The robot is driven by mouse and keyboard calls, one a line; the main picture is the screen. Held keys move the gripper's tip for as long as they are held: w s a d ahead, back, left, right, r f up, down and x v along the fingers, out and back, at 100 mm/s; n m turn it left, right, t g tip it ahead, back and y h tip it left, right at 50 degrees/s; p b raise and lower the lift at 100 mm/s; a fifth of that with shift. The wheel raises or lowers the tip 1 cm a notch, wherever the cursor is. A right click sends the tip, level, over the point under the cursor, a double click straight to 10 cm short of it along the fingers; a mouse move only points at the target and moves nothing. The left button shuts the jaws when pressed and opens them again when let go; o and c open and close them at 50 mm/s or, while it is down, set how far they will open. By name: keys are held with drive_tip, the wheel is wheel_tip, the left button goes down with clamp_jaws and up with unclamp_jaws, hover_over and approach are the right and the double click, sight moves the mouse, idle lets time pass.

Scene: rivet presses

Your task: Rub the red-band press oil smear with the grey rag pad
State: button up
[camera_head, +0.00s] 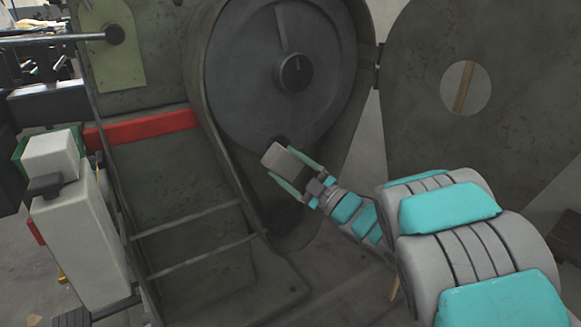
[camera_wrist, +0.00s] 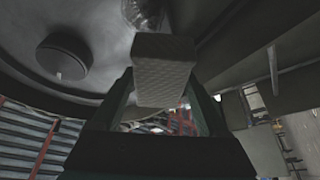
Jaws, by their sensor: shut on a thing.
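My gripper (camera_head: 281,162) is shut on the grey rag pad (camera_head: 275,156), a pale block between its two fingers. The pad is held out in front of the lower part of the dark flywheel (camera_head: 265,95) of the press with the red band (camera_head: 150,128). A small dark round patch (camera_head: 279,143) shows on the wheel just above the pad; I cannot tell whether it is the oil smear or a hole. In the wrist view the pad (camera_wrist: 165,72) fills the middle, with a shiny mottled patch (camera_wrist: 143,12) beyond its top. Whether the pad touches the wheel is unclear.
The open round-holed cover (camera_head: 520,90) hangs on the right side of the press. Thin rails (camera_head: 190,220) run across the lower left. A white and grey cabinet (camera_head: 80,240) stands at the left. A protruding hub (camera_head: 293,73) sits mid-wheel.

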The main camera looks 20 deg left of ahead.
sight(287, 140)
drive_tip(key=shift+w+a+p, duration=0.45)
drive_tip(key=shift+w+a, duration=1.3)
drive_tip(key=shift+a, duration=0.25)
drive_tip(key=shift+w+a, duration=0.6)
drive_tip(key=shift+a, duration=0.1)
drive_tip(key=shift+w+d+r+p, duration=0.1)
drive_tip(key=shift+w+d+p, duration=0.3)
drive_tip(key=shift+w+d, duration=0.9)
drive_tip(key=shift+w+d+p, duration=0.35)
drive_tip(key=shift+w+d, duration=0.75)
drive_tip(key=shift+w, duration=0.4)
drive_tip(key=shift+w+d, duration=0.15)
